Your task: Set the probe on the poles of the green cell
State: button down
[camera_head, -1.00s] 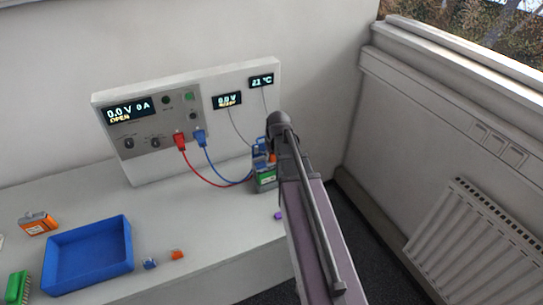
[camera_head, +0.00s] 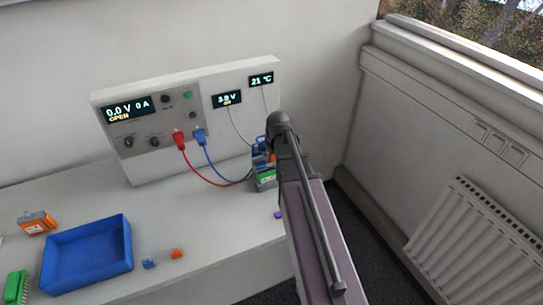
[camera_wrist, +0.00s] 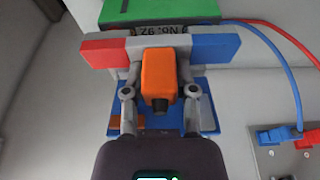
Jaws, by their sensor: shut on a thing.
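The green cell (camera_head: 266,182) stands at the right end of the bench, by the cycler panel. In the wrist view its green body (camera_wrist: 175,10) is at the top, with an upside-down number label on its end. My gripper (camera_wrist: 160,88) is shut on the orange probe (camera_wrist: 158,72) and holds it against the cell's pole end. A red block (camera_wrist: 103,52) and a blue block (camera_wrist: 222,46) flank the probe there. The probe's contact tips are hidden. In the head view my gripper (camera_head: 267,152) largely covers the probe. The small panel display (camera_head: 228,99) reads about 3.9 V.
The cycler panel (camera_head: 150,140) shows 0.0 V, 0 A and OPEN. A blue tray (camera_head: 88,285), an orange cell (camera_head: 38,222) and small caps (camera_head: 177,253) are on the left. Walls stand behind and right.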

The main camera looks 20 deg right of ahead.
jog(key=shift+r, duration=0.15)
jog(key=shift+r+p, duration=3.4)
jog(key=shift+p, duration=0.1)
jog(key=shift+f, duration=0.15)
